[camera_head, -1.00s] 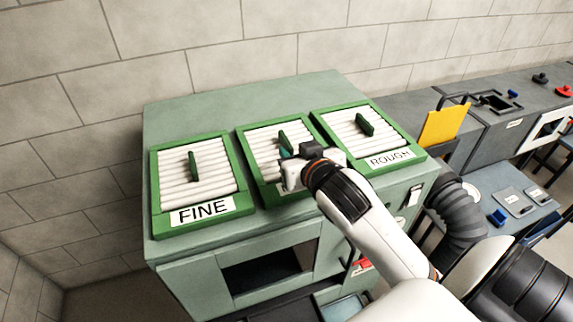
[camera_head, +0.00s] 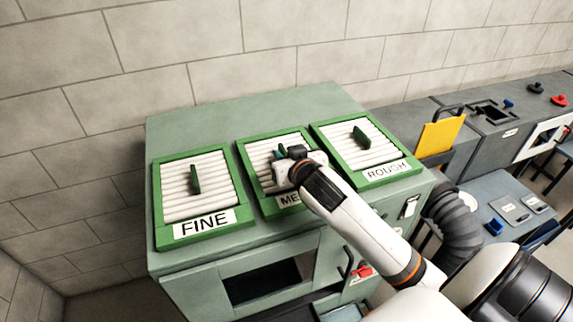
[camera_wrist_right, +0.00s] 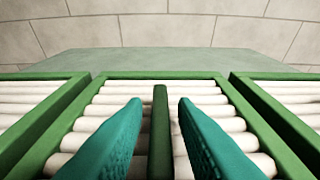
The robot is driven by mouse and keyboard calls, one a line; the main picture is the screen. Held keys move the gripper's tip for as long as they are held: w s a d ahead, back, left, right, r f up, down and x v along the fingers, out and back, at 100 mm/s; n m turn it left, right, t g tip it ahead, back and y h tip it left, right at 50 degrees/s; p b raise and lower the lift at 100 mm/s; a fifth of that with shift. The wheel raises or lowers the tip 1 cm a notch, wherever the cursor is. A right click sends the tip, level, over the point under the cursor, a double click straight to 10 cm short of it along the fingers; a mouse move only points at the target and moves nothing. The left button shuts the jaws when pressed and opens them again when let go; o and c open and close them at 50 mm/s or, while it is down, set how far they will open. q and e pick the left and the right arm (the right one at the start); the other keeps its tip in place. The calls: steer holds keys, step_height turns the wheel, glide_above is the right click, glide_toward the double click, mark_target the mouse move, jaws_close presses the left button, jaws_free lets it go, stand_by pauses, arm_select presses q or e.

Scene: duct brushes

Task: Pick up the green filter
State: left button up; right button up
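Three green-framed filters with white slats lie on the sloped top of a pale green cabinet. The left one is the FINE filter (camera_head: 195,188), the right one the ROUGH filter (camera_head: 367,150). The middle filter (camera_head: 247,163), its label starting "ME", is partly hidden by my right gripper (camera_head: 280,155). In the right wrist view the gripper (camera_wrist_right: 160,105) is open, with one teal finger on each side of the middle filter's upright green handle (camera_wrist_right: 160,135). Gaps show between the handle and both fingers. My left gripper is out of view.
The cabinet (camera_head: 230,115) has a dark opening and a red-handled part (camera_head: 362,271) on its front. A yellow panel (camera_head: 439,137) and grey benches (camera_head: 497,135) stand to the right. A block wall is behind.

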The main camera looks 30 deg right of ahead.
mark_target(286, 154)
jaws_close()
step_height(286, 154, up, 9)
steer(key=shift+f+b, duration=0.2)
steer(key=shift+b, duration=0.1)
step_height(286, 154, up, 5)
steer(key=p, duration=0.4)
steer(key=shift+r+p, duration=0.2)
steer(key=shift+p, duration=0.1)
